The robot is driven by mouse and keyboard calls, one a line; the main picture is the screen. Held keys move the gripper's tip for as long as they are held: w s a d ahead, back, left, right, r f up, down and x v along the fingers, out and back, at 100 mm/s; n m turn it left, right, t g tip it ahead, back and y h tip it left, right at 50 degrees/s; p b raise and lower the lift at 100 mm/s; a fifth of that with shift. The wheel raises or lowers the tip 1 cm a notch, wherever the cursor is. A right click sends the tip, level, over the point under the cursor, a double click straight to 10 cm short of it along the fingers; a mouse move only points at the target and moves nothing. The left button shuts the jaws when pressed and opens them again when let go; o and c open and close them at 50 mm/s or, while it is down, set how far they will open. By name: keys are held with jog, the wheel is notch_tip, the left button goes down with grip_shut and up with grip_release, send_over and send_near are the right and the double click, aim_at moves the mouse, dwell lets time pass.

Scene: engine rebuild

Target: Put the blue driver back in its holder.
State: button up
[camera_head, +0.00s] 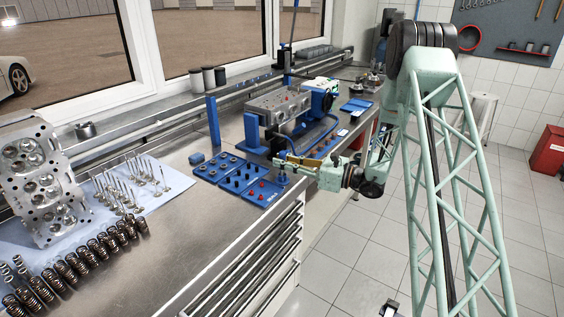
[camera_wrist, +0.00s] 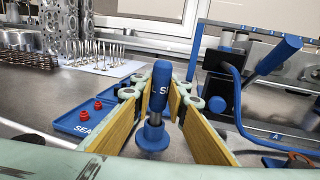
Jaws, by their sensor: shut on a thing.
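The blue driver (camera_wrist: 158,82) stands upright between my gripper's yellow-faced fingers in the wrist view, white lettering on its handle. My gripper (camera_wrist: 159,92) is closed around it. Below the handle, a grey shank runs down to a round blue piece (camera_wrist: 152,139) near the bench top. I cannot tell whether this piece is the holder or part of the driver, nor whether it touches the bench. In the head view, my gripper (camera_head: 289,162) reaches over the bench's front edge, and the driver shows small and partly hidden at its tips.
Blue trays (camera_head: 241,178) with small parts lie left of my gripper; one tray (camera_wrist: 84,125) holds red pieces. A cylinder head on a blue stand (camera_head: 253,130) is behind. Valves (camera_head: 130,185), springs (camera_head: 75,265) and another head (camera_head: 40,180) are at left. Bare bench (camera_head: 180,230) lies in front.

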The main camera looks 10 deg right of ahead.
jog(key=o, duration=1)
jog(key=shift+v, duration=6)
